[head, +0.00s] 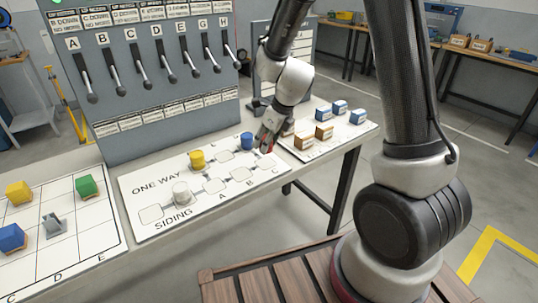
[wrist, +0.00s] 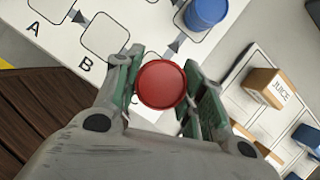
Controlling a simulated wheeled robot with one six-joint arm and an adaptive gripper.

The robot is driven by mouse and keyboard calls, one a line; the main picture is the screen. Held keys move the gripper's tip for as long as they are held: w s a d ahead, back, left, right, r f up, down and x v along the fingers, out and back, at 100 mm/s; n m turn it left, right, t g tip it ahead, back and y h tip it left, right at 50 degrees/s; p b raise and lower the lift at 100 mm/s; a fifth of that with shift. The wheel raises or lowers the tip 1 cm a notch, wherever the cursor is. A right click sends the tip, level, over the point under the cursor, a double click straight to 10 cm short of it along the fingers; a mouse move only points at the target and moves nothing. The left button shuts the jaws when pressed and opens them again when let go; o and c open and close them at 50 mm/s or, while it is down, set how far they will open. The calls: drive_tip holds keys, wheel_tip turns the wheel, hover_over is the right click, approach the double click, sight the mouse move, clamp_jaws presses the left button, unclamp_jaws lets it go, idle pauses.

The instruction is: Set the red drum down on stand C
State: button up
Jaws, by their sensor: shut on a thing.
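My gripper (wrist: 160,88) is shut on the red drum (wrist: 162,84), with one finger on each side of it. In the head view my gripper (head: 267,142) is over the right end of the white board, and the drum is mostly hidden by it. Stand C (head: 266,161) is the square at the right end of the lower row, above the letter C. In the wrist view the drum and fingers cover that square, and part of the letter C shows below. I cannot tell whether the drum touches the board.
A blue drum (head: 247,141) stands close behind my gripper; it also shows in the wrist view (wrist: 206,12). A yellow drum (head: 197,160) and a white drum (head: 181,193) stand farther left. Stand B (wrist: 105,38) is empty. Small boxes (head: 323,131) stand to the right.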

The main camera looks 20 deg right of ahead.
sight(266, 163)
drive_tip(key=shift+f, duration=2.45)
drive_tip(key=shift+f, duration=0.15)
drive_tip(key=o, duration=1)
drive_tip(key=s+d+r+n, duration=0.3)
drive_tip(key=s+r, duration=0.1)
drive_tip(key=r, duration=0.5)
drive_tip(key=s+d+r+n, duration=0.2)
drive_tip(key=s+r+n, duration=0.2)
drive_tip(key=r, duration=0.5)
drive_tip(key=s+d+r+n+h, duration=0.1)
drive_tip(key=s+d+r+n, duration=0.2)
drive_tip(key=s+n, duration=0.3)
drive_tip(key=s+d+r+n+h, duration=0.1)
drive_tip(key=s+d+r+n, duration=0.2)
drive_tip(key=s+n, duration=0.3)
drive_tip(key=s+d+r+n, duration=0.3)
drive_tip(key=s+n, duration=0.3)
drive_tip(key=n, duration=0.3)
drive_tip(key=shift+s+d+t+h, duration=0.25)
drive_tip(key=shift+d+t+h, duration=0.15)
